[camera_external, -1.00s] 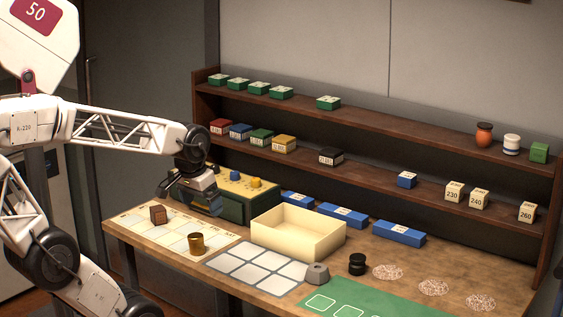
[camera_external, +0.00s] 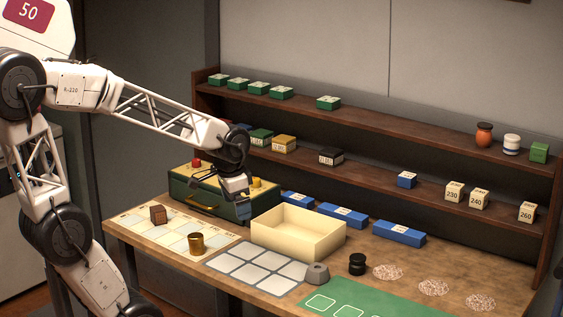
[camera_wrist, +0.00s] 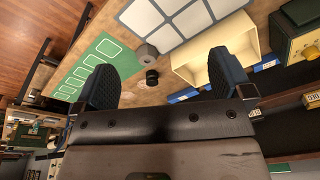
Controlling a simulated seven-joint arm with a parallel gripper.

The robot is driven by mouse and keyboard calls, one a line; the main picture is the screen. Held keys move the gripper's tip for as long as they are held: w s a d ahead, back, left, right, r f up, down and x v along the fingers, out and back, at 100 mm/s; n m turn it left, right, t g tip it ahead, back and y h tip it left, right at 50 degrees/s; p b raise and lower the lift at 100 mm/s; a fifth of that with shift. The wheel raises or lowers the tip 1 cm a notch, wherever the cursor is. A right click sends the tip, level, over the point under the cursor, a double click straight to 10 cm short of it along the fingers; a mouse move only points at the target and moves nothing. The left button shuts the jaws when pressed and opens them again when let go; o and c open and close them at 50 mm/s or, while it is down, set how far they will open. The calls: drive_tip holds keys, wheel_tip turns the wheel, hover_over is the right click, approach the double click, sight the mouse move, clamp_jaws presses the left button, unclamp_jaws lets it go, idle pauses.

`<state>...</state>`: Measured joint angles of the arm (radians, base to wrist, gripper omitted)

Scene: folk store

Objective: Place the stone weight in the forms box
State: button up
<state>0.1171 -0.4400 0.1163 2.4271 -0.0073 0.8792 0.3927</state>
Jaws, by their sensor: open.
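The stone weight (camera_external: 317,274) is a small grey block with a sloped top. It stands on the bench at the right edge of the pale grid mat, in front of the cream box. It also shows in the wrist view (camera_wrist: 147,53), between my fingers in the picture but well beyond them. The cream, open-topped box (camera_external: 322,246), which I take as the forms box, looks empty. It also shows in the wrist view (camera_wrist: 186,64), partly behind the right finger. My gripper (camera_external: 237,196) is open and empty, raised above the bench near the green case.
A black jar (camera_external: 357,264) stands right of the weight. A brass cup (camera_external: 196,243) and brown cube (camera_external: 158,215) sit on the left mat. The green case (camera_external: 205,207) and blue boxes (camera_external: 400,233) line the back, under the shelves (camera_external: 375,177).

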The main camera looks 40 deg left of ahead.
drive_tip(key=w+d+f+m+g, duration=0.1)
drive_tip(key=w+d+f+m, duration=0.6)
drive_tip(key=w, duration=0.3)
drive_tip(key=m, duration=0.5)
hover_over(318, 267)
drive_tip(key=shift+g, duration=0.4)
drive_tip(key=f, duration=0.6)
drive_tip(key=shift+s+a+f, duration=0.1)
drive_tip(key=shift+a+f, duration=0.1)
drive_tip(key=shift+f, duration=0.2)
drive_tip(key=shift+f, duration=0.1)
drive_tip(key=shift+f, duration=1.2)
drive_tip(key=shift+d+f, duration=0.1)
drive_tip(key=shift+f, duration=2.5)
